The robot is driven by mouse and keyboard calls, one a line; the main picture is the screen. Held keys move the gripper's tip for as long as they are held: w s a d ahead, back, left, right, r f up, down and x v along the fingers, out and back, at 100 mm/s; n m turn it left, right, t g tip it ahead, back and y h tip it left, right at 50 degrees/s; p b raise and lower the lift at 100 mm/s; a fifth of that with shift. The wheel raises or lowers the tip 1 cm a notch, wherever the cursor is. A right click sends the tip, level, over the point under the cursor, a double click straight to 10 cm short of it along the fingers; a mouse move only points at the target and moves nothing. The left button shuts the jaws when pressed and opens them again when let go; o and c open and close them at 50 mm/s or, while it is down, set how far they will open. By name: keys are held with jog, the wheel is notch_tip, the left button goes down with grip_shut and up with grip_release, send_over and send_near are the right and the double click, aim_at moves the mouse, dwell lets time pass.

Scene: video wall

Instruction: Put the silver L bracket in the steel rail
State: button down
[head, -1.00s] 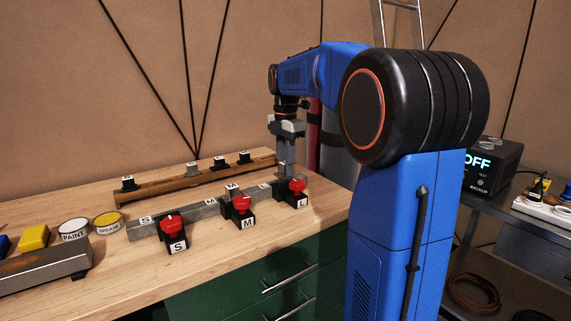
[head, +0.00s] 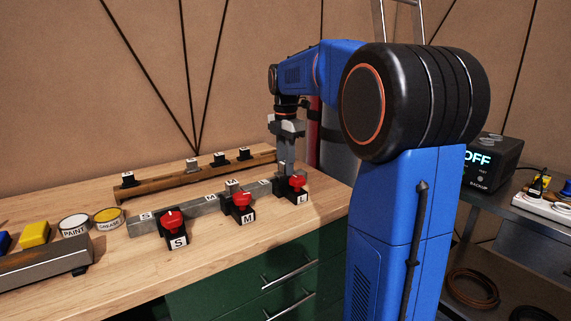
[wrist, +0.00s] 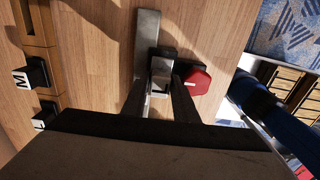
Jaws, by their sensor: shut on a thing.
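The steel rail (head: 205,203) lies on the wooden bench, marked S, M and L along its top. A silver bracket marked M (head: 232,187) stands in its middle. My gripper (head: 287,167) points down at the rail's right end, behind the red-knobbed clamp marked L (head: 297,186). In the wrist view my gripper (wrist: 167,90) is shut on the silver L bracket (wrist: 161,68), which is over or at the end of the steel rail (wrist: 147,35). Its label is not readable there. I cannot tell whether the bracket is fully seated; its lower part is hidden.
Red-knobbed clamps marked S (head: 171,226) and M (head: 242,207) stand along the rail's front. A brown rail (head: 160,184) with several small brackets lies behind. Paint (head: 74,229) and grease (head: 108,218) tins are at left. The bench's front edge is close.

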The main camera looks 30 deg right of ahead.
jog(key=shift+f, duration=0.7)
jog(key=c, duration=1.2)
grip_release()
jog(key=shift+o, duration=0.2)
jog(key=shift+r, duration=1.15)
jog(key=shift+o, duration=0.9)
jog(key=shift+r, duration=2.35)
